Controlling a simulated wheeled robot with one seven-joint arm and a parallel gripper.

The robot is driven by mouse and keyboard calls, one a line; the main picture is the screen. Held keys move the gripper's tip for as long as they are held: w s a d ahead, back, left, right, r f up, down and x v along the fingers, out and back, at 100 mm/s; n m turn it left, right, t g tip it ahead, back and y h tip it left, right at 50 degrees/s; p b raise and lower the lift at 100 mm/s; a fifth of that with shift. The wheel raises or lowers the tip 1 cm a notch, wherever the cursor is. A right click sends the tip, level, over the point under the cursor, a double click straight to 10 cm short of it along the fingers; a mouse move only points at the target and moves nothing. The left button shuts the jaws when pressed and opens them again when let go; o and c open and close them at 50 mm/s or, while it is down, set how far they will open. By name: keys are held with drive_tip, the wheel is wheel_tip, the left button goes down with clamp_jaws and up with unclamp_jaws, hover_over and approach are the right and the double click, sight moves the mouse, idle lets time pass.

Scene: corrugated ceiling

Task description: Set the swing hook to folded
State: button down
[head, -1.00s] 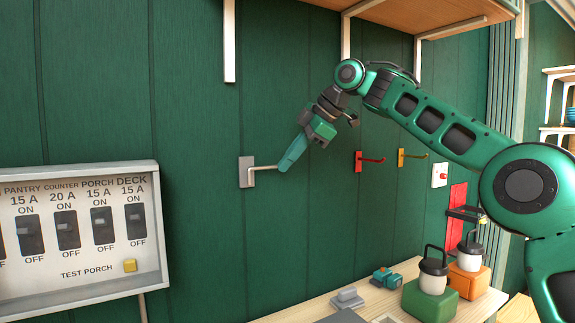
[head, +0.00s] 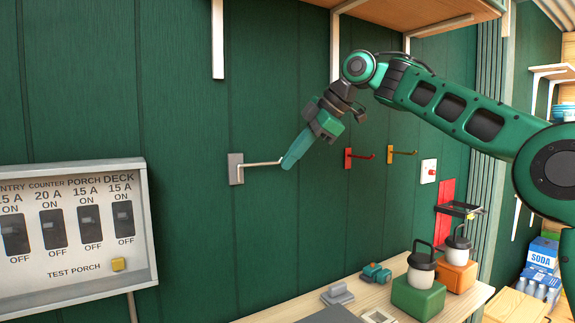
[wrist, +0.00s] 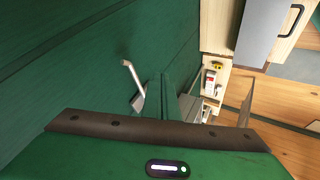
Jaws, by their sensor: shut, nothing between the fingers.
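The swing hook is a pale metal rod (head: 262,163) on a grey wall plate (head: 236,168), on the green wall left of centre in the head view. The rod sticks out from its plate toward the right, with its bent tip at my fingertips. My gripper (head: 289,162) is shut and empty, its green fingers pointing down-left at the rod's outer end. In the wrist view the rod (wrist: 133,76) shows just left of my shut fingers (wrist: 163,88). I cannot tell whether they touch. Part of the rod's lower end is hidden in the wrist view.
A red hook (head: 360,156) and a yellow hook (head: 402,153) are on the wall to the right. A breaker panel (head: 75,235) is at lower left. A bench (head: 290,308) with lanterns on green and orange blocks stands below. A shelf (head: 400,12) hangs above.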

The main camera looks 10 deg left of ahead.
drive_tip(key=v, duration=0.8)
drive_tip(key=s+d+f+m+h, duration=0.2)
drive_tip(key=s+d+f+m, duration=0.3)
drive_tip(key=d+f, duration=0.4)
drive_tip(key=s+d+f+m+h, duration=0.25)
drive_tip(key=d+f+m, duration=0.4)
drive_tip(key=d, duration=0.35)
drive_tip(key=s+d+f+m+h, duration=0.35)
drive_tip(key=d+f+m, duration=0.25)
drive_tip(key=d+f, duration=0.3)
drive_tip(key=s+d+f+m+g, duration=0.1)
drive_tip(key=s+d+f+m, duration=0.65)
drive_tip(key=s+d, duration=0.65)
drive_tip(key=s+d+f+m, duration=0.2)
drive_tip(key=s+f, duration=0.3)
drive_tip(key=s, duration=0.2)
drive_tip(key=s+d+f+m+g, duration=0.1)
drive_tip(key=s+d+f+m, duration=0.1)
drive_tip(key=s+f, duration=0.3)
drive_tip(key=s, duration=0.2)
drive_tip(key=shift+s+m+y, duration=0.3)
